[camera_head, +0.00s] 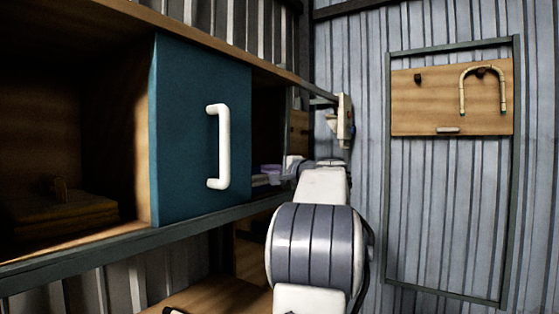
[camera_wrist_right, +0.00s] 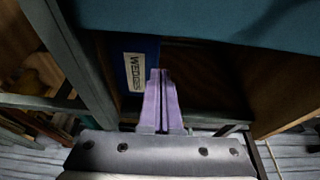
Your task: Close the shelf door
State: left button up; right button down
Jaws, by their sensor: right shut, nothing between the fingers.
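The teal shelf door (camera_head: 180,125) with its white vertical handle (camera_head: 219,146) stands across the middle of the upper shelf in the head view. The shelf is open to the left of the door, and a gap also shows to its right. My right gripper (camera_head: 268,172) is at the gap, just right of the door's edge, with purple fingers shut and empty. In the right wrist view the fingers (camera_wrist_right: 159,74) point into the shelf opening, and the teal door (camera_wrist_right: 200,18) crosses the top. Contact with the door cannot be told. My left gripper is out of view.
A blue box (camera_wrist_right: 140,52) with a wedges label is inside the shelf by my fingers. A wooden block (camera_head: 60,205) lies in the left bay. A framed panel (camera_head: 440,115) with a bent cane piece (camera_head: 463,92) hangs on the right wall.

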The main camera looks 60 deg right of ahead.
jog(key=a, duration=0.3)
jog(key=shift+w+a+p, duration=0.15)
jog(key=shift+a+p, duration=0.15)
jog(key=shift+a, duration=0.1)
jog(key=shift+a, duration=0.1)
